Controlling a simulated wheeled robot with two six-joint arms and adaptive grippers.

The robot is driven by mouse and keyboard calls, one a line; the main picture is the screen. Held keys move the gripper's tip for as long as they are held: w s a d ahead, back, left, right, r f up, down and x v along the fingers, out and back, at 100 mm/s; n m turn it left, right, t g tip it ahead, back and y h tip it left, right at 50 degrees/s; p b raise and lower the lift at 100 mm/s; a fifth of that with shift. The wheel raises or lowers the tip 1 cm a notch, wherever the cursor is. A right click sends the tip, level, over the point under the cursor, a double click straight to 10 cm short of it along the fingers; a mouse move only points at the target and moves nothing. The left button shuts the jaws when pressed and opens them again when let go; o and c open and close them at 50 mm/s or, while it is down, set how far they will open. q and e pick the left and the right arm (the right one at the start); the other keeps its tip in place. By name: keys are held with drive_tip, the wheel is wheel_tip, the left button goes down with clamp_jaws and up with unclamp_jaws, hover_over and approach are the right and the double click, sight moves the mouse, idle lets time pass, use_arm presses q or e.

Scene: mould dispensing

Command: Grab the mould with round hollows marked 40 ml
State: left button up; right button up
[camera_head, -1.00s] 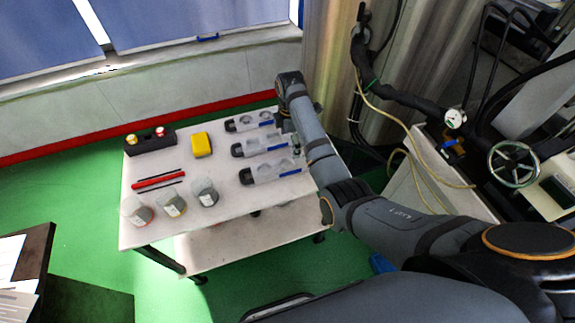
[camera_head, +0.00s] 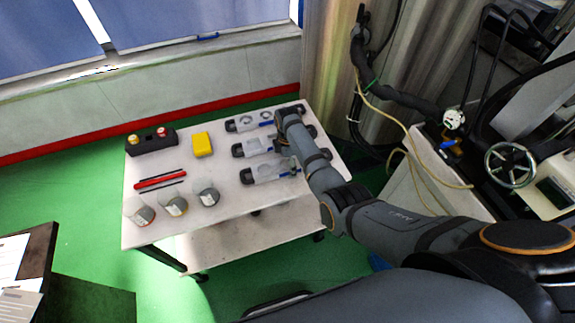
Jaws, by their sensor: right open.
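Three clear moulds with dark end grips and blue parts lie in a column on the right of the white table. The back mould (camera_head: 247,123) seems to have round hollows. The middle mould (camera_head: 253,148) and the front mould (camera_head: 264,173) have hollows too small to make out surely. No 40 ml marking is legible. My right gripper (camera_head: 284,146) is open, partly hidden by my arm, over the right part of the moulds near the middle one. I cannot tell whether it touches one. My left gripper is not in view.
A machine with a handwheel (camera_head: 512,165) stands at the right.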

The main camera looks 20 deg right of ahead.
drive_tip(key=c, duration=1.9)
drive_tip(key=shift+r, duration=0.1)
